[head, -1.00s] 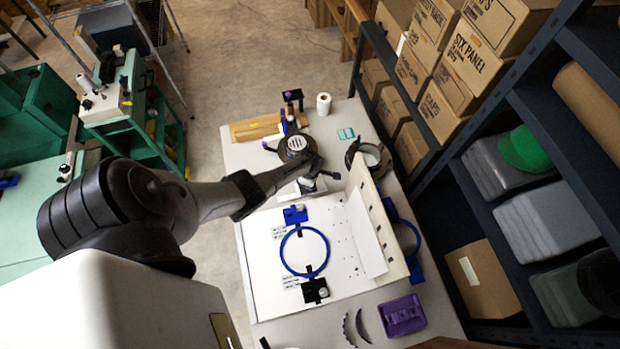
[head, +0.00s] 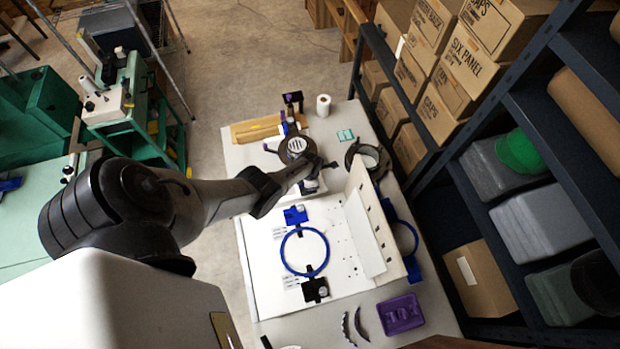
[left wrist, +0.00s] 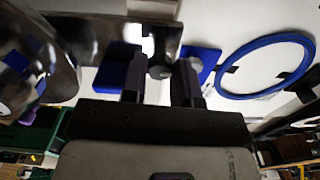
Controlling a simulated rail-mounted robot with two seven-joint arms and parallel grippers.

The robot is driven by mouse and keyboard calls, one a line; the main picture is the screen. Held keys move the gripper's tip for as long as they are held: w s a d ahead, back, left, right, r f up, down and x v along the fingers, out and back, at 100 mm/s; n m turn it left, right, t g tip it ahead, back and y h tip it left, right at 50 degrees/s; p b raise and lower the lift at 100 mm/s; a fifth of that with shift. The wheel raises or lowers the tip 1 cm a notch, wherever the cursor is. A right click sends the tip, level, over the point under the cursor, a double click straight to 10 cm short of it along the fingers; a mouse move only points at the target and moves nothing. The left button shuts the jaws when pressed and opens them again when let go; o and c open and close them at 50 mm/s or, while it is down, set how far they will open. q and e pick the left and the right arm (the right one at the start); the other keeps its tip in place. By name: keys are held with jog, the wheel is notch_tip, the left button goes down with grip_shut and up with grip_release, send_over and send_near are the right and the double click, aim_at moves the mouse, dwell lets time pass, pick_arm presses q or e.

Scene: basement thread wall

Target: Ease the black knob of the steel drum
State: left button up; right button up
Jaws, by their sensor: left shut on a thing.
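My left gripper (left wrist: 161,82) shows in the left wrist view with its two dark fingers either side of a small black knob (left wrist: 160,66), closed on it. The knob stands in front of a flat dark plate (left wrist: 105,38). A shiny rounded steel body (left wrist: 32,60), which looks like the steel drum, fills the left of that view. In the head view my left gripper (head: 312,178) is over the back of the white table, beside a dark round device with a white label (head: 296,147). My arm partly hides the contact there. My right gripper is not in view.
A blue ring (head: 283,256) lies on the white panel in front of the gripper. An upright white board (head: 366,235) stands to the right. A purple tray (head: 402,314) is at the front right, and a white roll (head: 323,104) is at the back. Shelves with boxes (head: 470,72) border the right.

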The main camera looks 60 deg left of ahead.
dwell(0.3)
pick_arm(q)
jog(key=o, duration=0.9)
jog(key=shift+r+p, duration=0.55)
jog(key=shift+r, duration=0.05)
notch_tip(320, 180, up, 13)
jog(key=p, duration=0.6)
jog(key=shift+f, duration=0.2)
